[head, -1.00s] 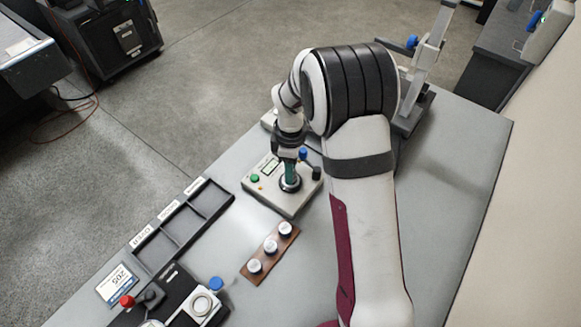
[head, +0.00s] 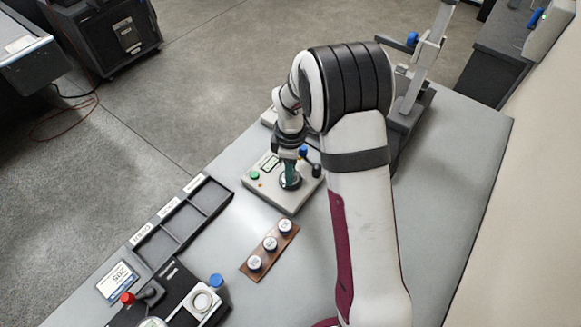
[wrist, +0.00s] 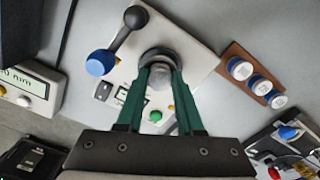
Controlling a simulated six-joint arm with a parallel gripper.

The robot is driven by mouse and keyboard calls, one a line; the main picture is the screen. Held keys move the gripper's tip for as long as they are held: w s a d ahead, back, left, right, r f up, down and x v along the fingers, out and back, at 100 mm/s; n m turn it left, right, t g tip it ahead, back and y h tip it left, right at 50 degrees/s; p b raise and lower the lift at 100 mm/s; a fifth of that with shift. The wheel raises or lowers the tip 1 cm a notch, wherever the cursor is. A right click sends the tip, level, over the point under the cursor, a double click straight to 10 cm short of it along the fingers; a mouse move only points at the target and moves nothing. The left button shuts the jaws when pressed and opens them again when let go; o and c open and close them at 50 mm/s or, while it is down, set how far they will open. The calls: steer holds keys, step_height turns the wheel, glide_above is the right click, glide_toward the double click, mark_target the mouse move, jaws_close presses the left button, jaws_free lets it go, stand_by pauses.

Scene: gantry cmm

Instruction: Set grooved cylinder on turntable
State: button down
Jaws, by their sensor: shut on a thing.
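The grooved cylinder (wrist: 158,78) is a small grey metallic piece between the green fingers of my gripper (wrist: 160,84) in the wrist view. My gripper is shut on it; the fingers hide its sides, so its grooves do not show. The turntable (wrist: 150,54) is a dark round disc on a pale grey instrument box, right at the fingertips. In the head view my gripper (head: 289,170) points down at the turntable (head: 290,183), and the cylinder is hidden by the fingers. I cannot tell whether the cylinder touches the disc.
The instrument box (head: 287,203) has a green button, a small display and a blue-knobbed lever (wrist: 124,34) close to the fingers. A wooden block (head: 281,247) with three white-topped pieces stands in front. A dark compartment tray (head: 190,222) lies to the left. Bare table lies right of my arm.

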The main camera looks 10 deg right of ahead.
steer(key=shift+c, duration=2.3)
jaws_free()
steer(key=shift+o, duration=0.3)
steer(key=o, duration=0.3)
steer(key=shift+o, duration=0.2)
steer(key=shift+r, duration=3.55)
steer(key=shift+f, duration=0.1)
step_height(320, 180, down, 7)
